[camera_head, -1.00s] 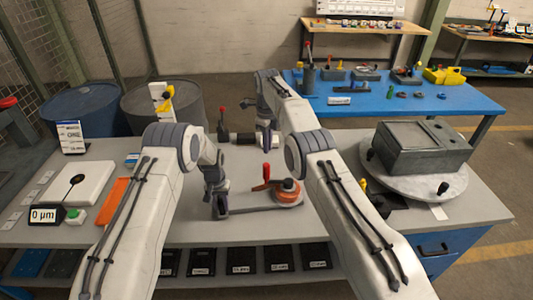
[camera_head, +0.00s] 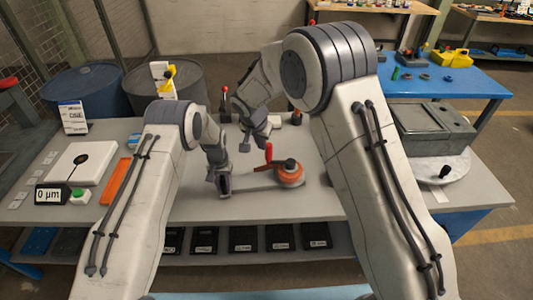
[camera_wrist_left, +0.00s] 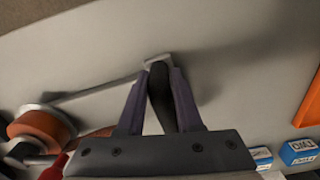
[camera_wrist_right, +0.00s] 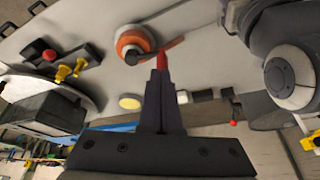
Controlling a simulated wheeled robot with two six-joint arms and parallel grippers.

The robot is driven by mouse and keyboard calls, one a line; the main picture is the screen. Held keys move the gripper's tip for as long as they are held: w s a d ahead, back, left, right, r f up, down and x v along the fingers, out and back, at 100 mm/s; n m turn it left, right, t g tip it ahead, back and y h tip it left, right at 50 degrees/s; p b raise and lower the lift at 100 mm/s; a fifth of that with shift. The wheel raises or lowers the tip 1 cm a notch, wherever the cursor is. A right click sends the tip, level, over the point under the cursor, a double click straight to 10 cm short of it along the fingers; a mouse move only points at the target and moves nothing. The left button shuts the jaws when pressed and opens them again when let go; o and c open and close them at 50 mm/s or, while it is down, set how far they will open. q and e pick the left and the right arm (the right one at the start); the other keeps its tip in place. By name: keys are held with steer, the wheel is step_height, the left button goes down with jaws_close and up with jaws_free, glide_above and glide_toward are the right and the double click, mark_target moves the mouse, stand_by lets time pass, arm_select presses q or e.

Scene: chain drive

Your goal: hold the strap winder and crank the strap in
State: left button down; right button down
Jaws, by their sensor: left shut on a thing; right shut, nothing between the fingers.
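The strap winder has an orange drum (camera_head: 290,174) with a dark hub, and a grey bar (camera_head: 250,187) runs left from it along the bench. Its red crank handle (camera_head: 268,153) stands up at the drum's left side. My left gripper (camera_head: 224,192) is shut on the winder's dark grip (camera_wrist_left: 160,92) at the bar's left end. My right gripper (camera_head: 245,147) is shut and empty, up and left of the crank in the head view. In the right wrist view the red handle (camera_wrist_right: 162,60) shows just beyond the closed fingertips (camera_wrist_right: 160,73); contact cannot be told.
An orange strip (camera_head: 117,181), a gauge display (camera_head: 51,196) and a white plate lie at the bench's left. A grey box (camera_head: 432,128) on a round turntable stands at the right. Dark objects stand behind my right gripper. The bench front is clear.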

mark_target(267, 155)
steer(key=w+d+f+n, duration=0.2)
steer(key=w+f, duration=0.3)
steer(key=f, duration=0.4)
steer(key=shift+w+f, duration=0.2)
steer(key=shift+f, duration=0.05)
steer(key=shift+w+a, duration=0.1)
stand_by(0.4)
steer(key=shift+w+m, duration=0.2)
steer(key=shift+m, duration=0.2)
steer(key=shift+w+a, duration=0.1)
steer(key=shift+w, duration=0.15)
